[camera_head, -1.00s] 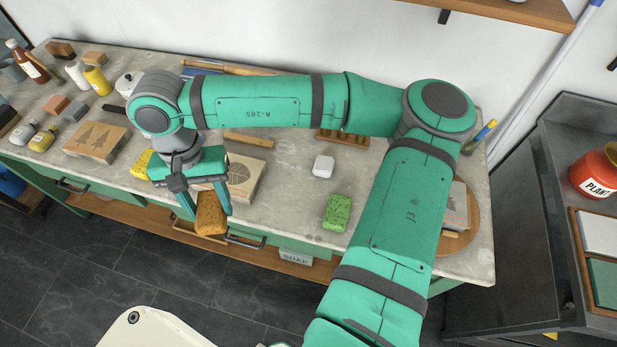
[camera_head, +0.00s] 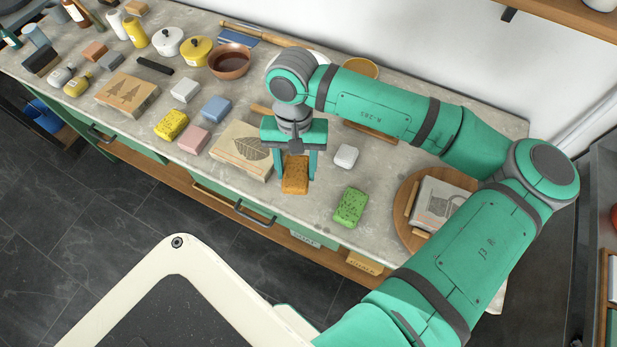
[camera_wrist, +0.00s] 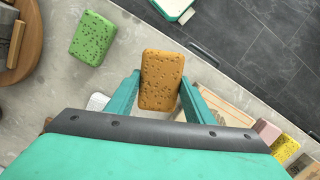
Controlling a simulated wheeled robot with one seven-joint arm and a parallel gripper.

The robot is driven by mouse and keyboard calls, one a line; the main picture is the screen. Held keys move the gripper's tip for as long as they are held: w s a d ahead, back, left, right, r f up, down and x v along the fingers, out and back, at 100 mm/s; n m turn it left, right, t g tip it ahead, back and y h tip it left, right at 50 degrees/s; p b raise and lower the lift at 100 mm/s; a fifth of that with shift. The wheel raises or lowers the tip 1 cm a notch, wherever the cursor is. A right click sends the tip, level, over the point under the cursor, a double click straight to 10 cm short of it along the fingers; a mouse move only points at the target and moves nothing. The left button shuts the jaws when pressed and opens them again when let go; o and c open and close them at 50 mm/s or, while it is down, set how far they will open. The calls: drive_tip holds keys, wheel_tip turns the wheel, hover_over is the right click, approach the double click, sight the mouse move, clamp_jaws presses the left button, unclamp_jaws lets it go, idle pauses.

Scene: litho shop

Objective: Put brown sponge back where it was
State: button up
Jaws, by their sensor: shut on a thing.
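The brown sponge (camera_head: 295,175) is a speckled orange-brown block, held between the two fingers of my gripper (camera_head: 294,165). In the head view it is over the worktop (camera_head: 325,212), between the leaf-print block and the green sponge. The wrist view shows the brown sponge (camera_wrist: 161,80) gripped at its sides by my gripper (camera_wrist: 158,92), with grey worktop beyond it. I cannot tell whether its underside touches the worktop.
The green sponge (camera_head: 350,206) lies to the right, with a small white block (camera_head: 346,156) behind. The leaf-print block (camera_head: 242,150) is close on the left. Pink (camera_head: 194,138), blue (camera_head: 216,109) and yellow (camera_head: 171,124) blocks lie further left. A round wooden board (camera_head: 405,229) is at right.

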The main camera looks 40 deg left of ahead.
sight(308, 167)
drive_tip(key=f, duration=0.1)
drive_tip(key=w+d+f, duration=0.2)
drive_tip(key=shift+f, duration=1.8)
drive_tip(key=shift+w, duration=0.1)
drive_tip(key=o, duration=1)
drive_tip(key=shift+f, duration=0.1)
drive_tip(key=r, duration=0.4)
drive_tip(key=w+r, duration=0.1)
drive_tip(key=r, duration=0.3)
drive_tip(key=a+r, duration=0.1)
drive_tip(key=r, duration=0.3)
drive_tip(key=shift+w+r, duration=0.1)
drive_tip(key=shift+w, duration=0.1)
drive_tip(key=shift+a, duration=0.1)
